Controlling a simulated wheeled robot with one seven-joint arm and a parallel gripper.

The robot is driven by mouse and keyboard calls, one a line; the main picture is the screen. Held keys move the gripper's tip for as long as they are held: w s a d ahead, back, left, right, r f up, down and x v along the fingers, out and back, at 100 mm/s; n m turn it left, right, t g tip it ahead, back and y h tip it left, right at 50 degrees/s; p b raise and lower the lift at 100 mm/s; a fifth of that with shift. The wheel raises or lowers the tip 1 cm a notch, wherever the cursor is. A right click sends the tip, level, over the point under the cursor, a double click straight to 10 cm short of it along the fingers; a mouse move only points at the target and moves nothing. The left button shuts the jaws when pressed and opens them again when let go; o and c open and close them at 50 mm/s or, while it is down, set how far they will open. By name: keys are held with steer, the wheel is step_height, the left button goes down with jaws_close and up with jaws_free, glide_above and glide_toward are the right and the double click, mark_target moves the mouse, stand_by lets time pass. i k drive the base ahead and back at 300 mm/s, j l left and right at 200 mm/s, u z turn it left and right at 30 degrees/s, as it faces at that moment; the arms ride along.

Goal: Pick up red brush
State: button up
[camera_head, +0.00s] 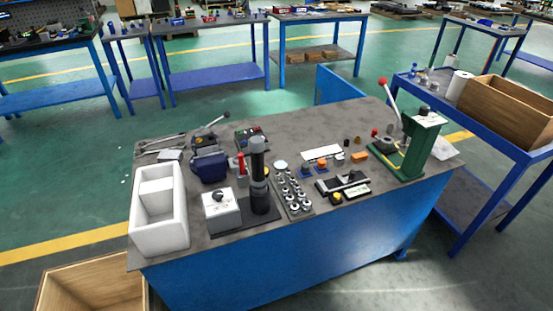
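A small upright red item (241,165) stands on the workbench (345,122), just left of a black column-shaped device (259,178). It may be the red brush, but it is too small to tell. The column and a blue vise-like tool (210,167) stand close to it on either side. My gripper and arm are not in view.
A white divided bin (172,238) stands at the bench's left edge. A white-grey box (221,212) is in front, and a socket rack (292,192) lies right of the column. A green press (418,147) with a raised red-knobbed lever stands at right. A wooden crate (88,290) is front left.

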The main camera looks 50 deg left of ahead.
mark_target(240, 154)
steer(key=z, duration=0.4)
steer(key=i+j+z, duration=0.1)
steer(key=z, duration=0.3)
steer(key=j+z, duration=0.15)
steer(key=z, duration=0.25)
steer(key=j+z, duration=0.15)
steer(key=z, duration=0.7)
steer(key=j+z, duration=0.15)
steer(key=z, duration=0.35)
steer(key=k+z, duration=0.1)
steer(key=z, duration=0.85)
steer(key=k+z, duration=0.1)
steer(key=z, duration=0.85)
steer(key=k+z, duration=0.1)
steer(key=z, duration=0.45)
steer(key=l+z, duration=0.15)
steer(key=z, duration=0.35)
steer(key=l+z, duration=0.15)
steer(key=z, duration=0.4)
steer(key=k+l+z, duration=0.1)
steer(key=z, duration=0.4)
steer(key=l+z, duration=0.15)
steer(key=z, duration=0.4)
steer(key=l+z, duration=0.15)
steer(key=z, duration=0.35)
steer(key=i+z, duration=0.1)
steer(key=z, duration=0.45)
steer(key=i+l+z, duration=0.1)
steer(key=z, duration=0.4)
